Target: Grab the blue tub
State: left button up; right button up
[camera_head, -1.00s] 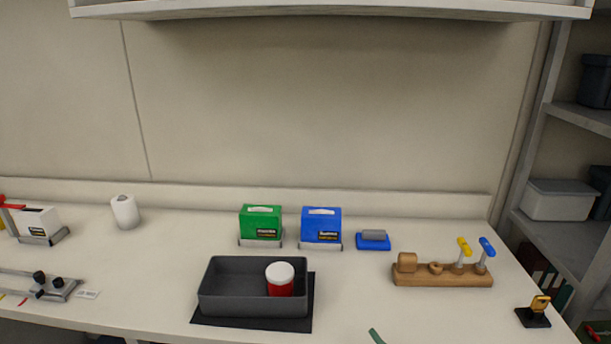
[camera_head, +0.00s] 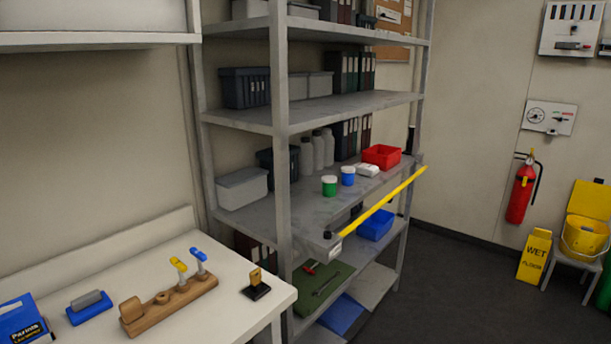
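The blue tub (camera_head: 348,178), small with a white lid, stands upright on the middle shelf (camera_head: 290,213) of the grey rack. A similar green tub (camera_head: 329,188) with a white lid stands just to its left, nearer the shelf's front edge. A yellow bar (camera_head: 380,212) runs slantwise along the front of this shelf, below and in front of the tubs. Neither of my grippers is in view.
A red bin (camera_head: 382,155) and a white item (camera_head: 367,170) sit to the blue tub's right, with grey bottles (camera_head: 318,150) behind. A blue bin (camera_head: 375,226) is on a lower shelf. The workbench (camera_head: 240,305) stands at lower left. Dark floor (camera_head: 450,290) is clear before the rack.

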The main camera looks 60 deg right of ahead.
aim_at(348, 173)
jog(key=z, duration=2.05)
jog(key=i+u, duration=0.1)
jog(key=u, duration=0.25)
jog(key=i+l+u, duration=0.1)
jog(key=u, duration=0.25)
jog(key=l+u, duration=0.2)
jog(key=u, duration=0.2)
jog(key=i+l+u, duration=0.15)
jog(key=l, duration=0.15)
jog(key=l+u, duration=0.15)
jog(key=i+l+u, duration=0.15)
jog(key=l, duration=0.25)
jog(key=i+l+u, duration=0.1)
jog(key=l, duration=0.5)
jog(key=i+l, duration=0.15)
jog(key=l, duration=0.45)
jog(key=i+l+u, duration=0.15)
jog(key=l, duration=0.45)
jog(key=k, duration=0.1)
